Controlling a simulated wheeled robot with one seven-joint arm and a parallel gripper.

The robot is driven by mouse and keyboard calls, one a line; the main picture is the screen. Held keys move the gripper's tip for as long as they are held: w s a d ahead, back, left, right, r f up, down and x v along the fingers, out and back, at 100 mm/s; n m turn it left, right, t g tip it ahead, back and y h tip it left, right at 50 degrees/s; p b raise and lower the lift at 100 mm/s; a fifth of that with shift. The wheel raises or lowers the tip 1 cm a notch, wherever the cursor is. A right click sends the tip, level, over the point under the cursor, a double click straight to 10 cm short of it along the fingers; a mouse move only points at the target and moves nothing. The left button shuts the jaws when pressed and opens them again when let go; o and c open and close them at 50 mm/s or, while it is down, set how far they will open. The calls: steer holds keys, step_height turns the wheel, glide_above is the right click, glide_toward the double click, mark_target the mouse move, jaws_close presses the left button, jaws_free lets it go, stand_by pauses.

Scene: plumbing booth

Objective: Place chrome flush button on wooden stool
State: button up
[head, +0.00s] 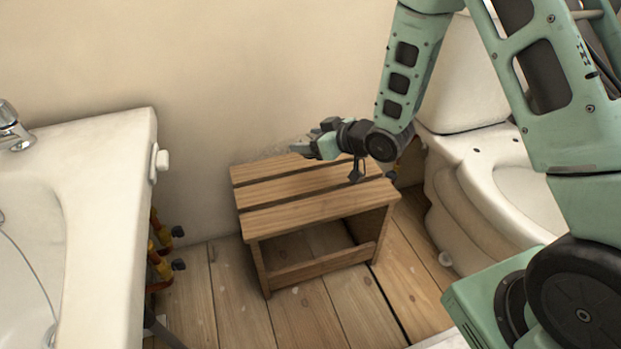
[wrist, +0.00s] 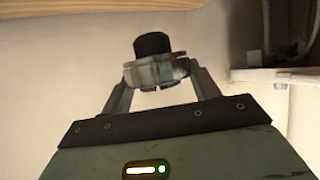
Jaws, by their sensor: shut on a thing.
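The wooden stool (head: 310,210) stands on the floor between the basin and the toilet, with a slatted top. My gripper (head: 310,145) is above the far part of the stool top, pointing left. In the wrist view my gripper (wrist: 158,78) is shut on a round, metallic piece with a black stem, which I take as the chrome flush button (wrist: 152,44). The button is too small to make out in the head view. A wooden edge, apparently the stool (wrist: 100,9), crosses the top of the wrist view.
A white basin (head: 100,190) with a chrome tap (head: 12,130) is at left. A white toilet (head: 500,190) is at right, close to my arm. The wall (head: 230,70) is behind the stool. Most of the stool top is bare. Plank floor (head: 310,315) is open in front.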

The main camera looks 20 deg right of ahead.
step_height(320, 180, down, 8)
steer(key=b, duration=0.4)
steer(key=shift+f, duration=0.1)
steer(key=shift+f, duration=0.1)
steer(key=o, duration=1.1)
